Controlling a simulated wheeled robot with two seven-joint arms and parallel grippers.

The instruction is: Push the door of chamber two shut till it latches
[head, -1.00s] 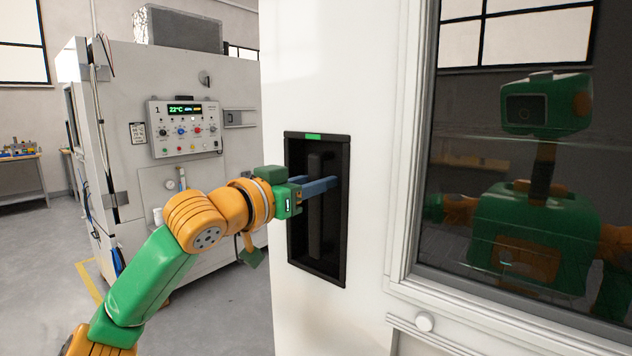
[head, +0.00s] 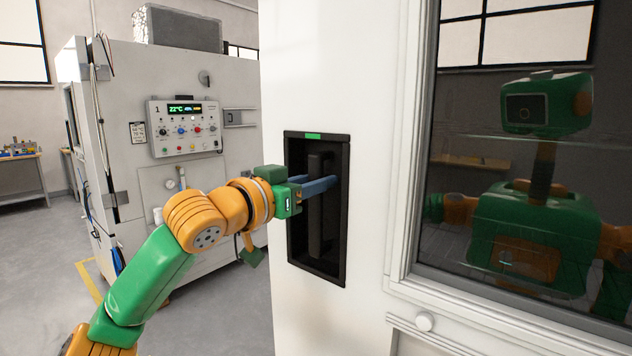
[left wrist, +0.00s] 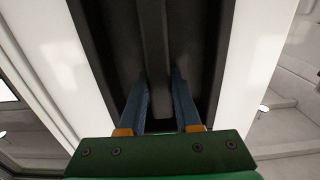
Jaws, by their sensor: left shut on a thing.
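The white door (head: 330,75) of the near chamber fills the middle and right of the head view, with a large dark window (head: 460,130). A black recess (head: 298,255) in it holds an upright dark handle bar (head: 315,228). My left gripper (head: 324,184) reaches into the recess from the left and is shut on the handle's upper part. In the left wrist view its two blue fingers (left wrist: 160,85) lie on either side of the handle bar (left wrist: 153,35). A green strip (head: 313,136) shows above the recess. My right gripper is not in view.
Another chamber with a control panel (head: 186,127) marked 1 stands at the left behind my left arm. A bench (head: 22,178) stands at the far left. Grey floor (head: 45,265) is clear there.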

